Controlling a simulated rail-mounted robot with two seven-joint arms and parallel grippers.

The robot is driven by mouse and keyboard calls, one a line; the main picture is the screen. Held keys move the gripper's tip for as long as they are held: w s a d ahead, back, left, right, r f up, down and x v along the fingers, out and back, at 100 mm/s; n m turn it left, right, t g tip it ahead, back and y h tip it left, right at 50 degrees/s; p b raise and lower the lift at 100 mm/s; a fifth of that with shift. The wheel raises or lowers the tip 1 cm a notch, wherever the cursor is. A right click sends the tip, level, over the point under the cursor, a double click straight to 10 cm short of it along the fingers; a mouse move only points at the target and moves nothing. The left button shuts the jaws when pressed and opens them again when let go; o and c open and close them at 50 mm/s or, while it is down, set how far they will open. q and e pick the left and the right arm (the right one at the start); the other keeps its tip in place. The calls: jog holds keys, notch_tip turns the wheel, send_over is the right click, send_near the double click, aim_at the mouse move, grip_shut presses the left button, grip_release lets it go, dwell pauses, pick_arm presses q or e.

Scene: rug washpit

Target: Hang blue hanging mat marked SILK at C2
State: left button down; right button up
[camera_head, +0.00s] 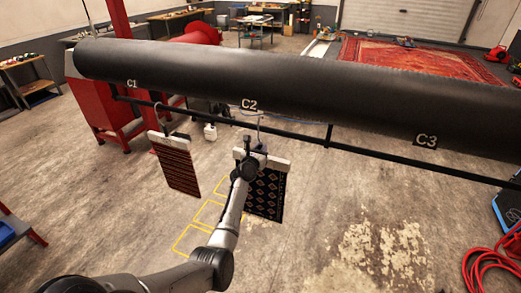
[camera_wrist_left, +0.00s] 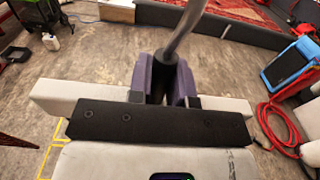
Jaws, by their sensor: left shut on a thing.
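The dark blue patterned mat (camera_head: 267,198) hangs down below C2 from a pale header bar (camera_head: 278,163). No SILK marking is legible. My left gripper (camera_head: 252,151) is at the top of this mat, shut on its hanger; the wrist view shows the fingers (camera_wrist_left: 167,84) around the black stem of a grey hook (camera_wrist_left: 186,28), with the pale bar (camera_wrist_left: 60,96) behind. The hook rises near the thin black rail (camera_head: 290,133); whether it rests on it I cannot tell. The C2 label (camera_head: 249,104) is on the big black roller (camera_head: 330,98) above. My right gripper is not in view.
A red striped mat (camera_head: 176,165) hangs from the rail to the left, near C1 (camera_head: 131,84). C3 (camera_head: 426,140) is to the right, and the rail there is bare. A red hose (camera_head: 487,265) and a blue-edged case (camera_head: 508,212) are at the right.

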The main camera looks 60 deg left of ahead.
pick_arm(q)
jog(key=shift+f+b, duration=0.85)
jog(key=shift+f, duration=0.25)
jog(key=shift+f+b, duration=0.45)
jog(key=shift+f, duration=0.1)
jog(key=c, duration=1.1)
grip_release()
jog(key=shift+o, duration=0.7)
jog(key=shift+f, duration=0.1)
jog(key=shift+s+d+p, duration=0.3)
jog(key=shift+s+d, duration=0.05)
jog(key=shift+s, duration=0.1)
jog(key=p+v, duration=0.2)
jog(key=v, duration=1)
jog(key=shift+s+d, duration=0.15)
jog(key=shift+s, duration=0.15)
